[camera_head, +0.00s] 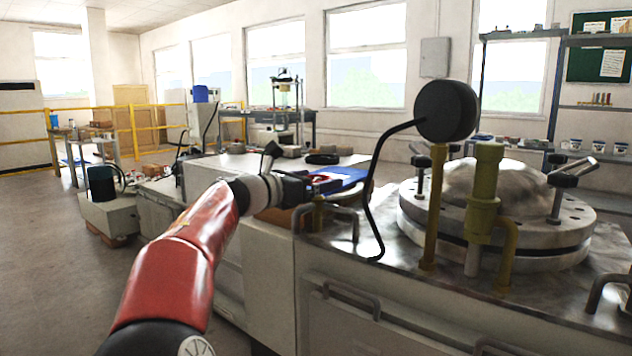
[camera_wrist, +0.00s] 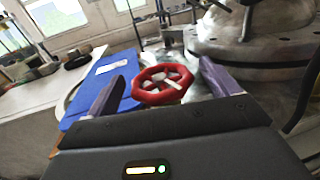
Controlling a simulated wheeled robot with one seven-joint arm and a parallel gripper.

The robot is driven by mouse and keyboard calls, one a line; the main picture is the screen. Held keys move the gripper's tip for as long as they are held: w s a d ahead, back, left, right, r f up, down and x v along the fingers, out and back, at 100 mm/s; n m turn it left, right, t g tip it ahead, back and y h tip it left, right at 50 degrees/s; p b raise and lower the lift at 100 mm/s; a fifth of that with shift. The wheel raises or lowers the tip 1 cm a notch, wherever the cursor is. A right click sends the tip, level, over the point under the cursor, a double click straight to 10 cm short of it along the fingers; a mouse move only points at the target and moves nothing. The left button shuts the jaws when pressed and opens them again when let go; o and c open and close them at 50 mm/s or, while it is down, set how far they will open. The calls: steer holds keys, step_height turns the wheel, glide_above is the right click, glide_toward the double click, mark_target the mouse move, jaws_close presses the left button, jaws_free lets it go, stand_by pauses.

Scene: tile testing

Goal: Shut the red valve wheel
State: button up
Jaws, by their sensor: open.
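The red valve wheel (camera_wrist: 163,84) shows in the wrist view just ahead of my gripper, roughly centred between its fingers. My gripper (camera_wrist: 160,88) is open, one finger on each side of the wheel in the picture. I cannot tell whether the fingers touch it. In the head view my gripper (camera_head: 312,184) is at the end of my red arm, beside the metal bench, and only a sliver of the wheel's red shows there.
A round bolted metal vessel (camera_head: 490,205) stands on the bench to the right. A blue board (camera_wrist: 103,85) lies left of the wheel in the wrist view.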

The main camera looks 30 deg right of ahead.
steer(key=shift+d, duration=0.3)
steer(key=c, duration=1)
steer(key=r+m+g+p, duration=0.1)
steer(key=p, duration=0.2)
steer(key=shift+w+g+p, duration=0.1)
steer(key=shift+g+p, duration=0.2)
steer(key=shift+p, duration=0.05)
steer(key=m+g+p, duration=0.1)
steer(key=g+p, duration=0.1)
steer(key=p, duration=0.2)
steer(key=m+g+p, duration=0.2)
steer(key=g+p, duration=0.1)
steer(key=p, duration=0.2)
steer(key=shift+w+f+p, duration=0.1)
steer(key=shift+p, duration=0.3)
steer(key=shift+f+m+g+p, duration=0.3)
steer(key=shift+m+g+p, duration=0.1)
steer(key=shift+p, duration=0.05)
